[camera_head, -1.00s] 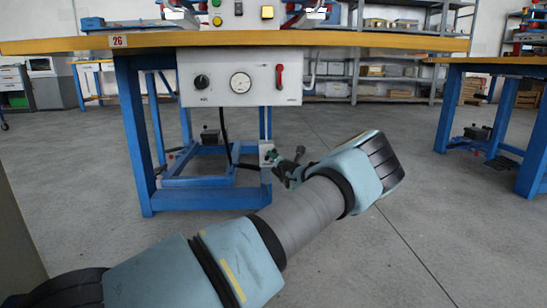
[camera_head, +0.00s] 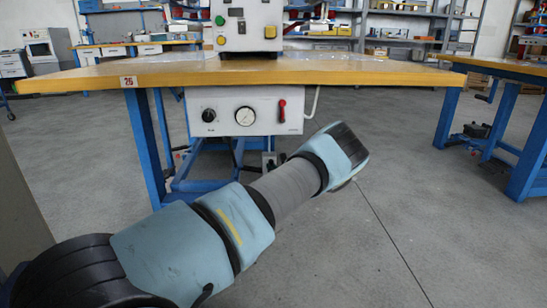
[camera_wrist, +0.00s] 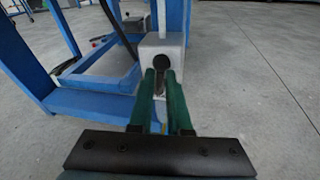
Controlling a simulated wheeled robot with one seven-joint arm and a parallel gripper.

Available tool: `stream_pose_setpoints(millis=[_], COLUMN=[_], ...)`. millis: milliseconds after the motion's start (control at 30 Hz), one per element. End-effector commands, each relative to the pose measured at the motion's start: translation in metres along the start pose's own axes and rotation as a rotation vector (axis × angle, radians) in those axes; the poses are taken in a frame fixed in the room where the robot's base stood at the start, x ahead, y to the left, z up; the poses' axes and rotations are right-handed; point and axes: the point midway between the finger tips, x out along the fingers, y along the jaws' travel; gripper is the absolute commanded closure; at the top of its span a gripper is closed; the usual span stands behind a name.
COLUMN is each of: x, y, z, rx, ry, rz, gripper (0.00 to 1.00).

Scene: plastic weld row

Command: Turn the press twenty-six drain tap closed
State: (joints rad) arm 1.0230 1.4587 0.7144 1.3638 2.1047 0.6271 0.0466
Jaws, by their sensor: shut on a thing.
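The drain tap is a pale grey block (camera_wrist: 172,52) with a round black hub (camera_wrist: 161,64), low on the blue bench leg in the wrist view. In the head view only part of the tap block (camera_head: 269,160) shows beside my arm. My gripper (camera_wrist: 161,76) has two green fingers close together in front of the hub. They are shut on the tap's handle (camera_wrist: 159,86), of which only a thin strip shows between them. How far the handle is turned cannot be made out. My gripper is hidden behind my arm in the head view.
The bench (camera_head: 300,68) carries a plate marked 26 (camera_head: 128,81). Under it hangs a white panel (camera_head: 225,98) with a black knob, gauge and red lever. A black hose (camera_wrist: 122,30) runs left of the tap. The concrete floor (camera_wrist: 255,80) on the right is clear.

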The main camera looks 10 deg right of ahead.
Motion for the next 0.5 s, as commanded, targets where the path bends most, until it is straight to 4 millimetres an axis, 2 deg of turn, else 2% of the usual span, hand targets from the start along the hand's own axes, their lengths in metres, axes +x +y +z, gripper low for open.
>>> stream_pose_setpoints(millis=[33, 500], x=[-0.0006, 0.0017], y=[-0.001, 0.0019], z=[0.0167, 0.012], rx=[-0.03, -0.163], ry=[-0.01, 0.014], rz=[-0.01, -0.038], gripper=[1.0, 1.0])
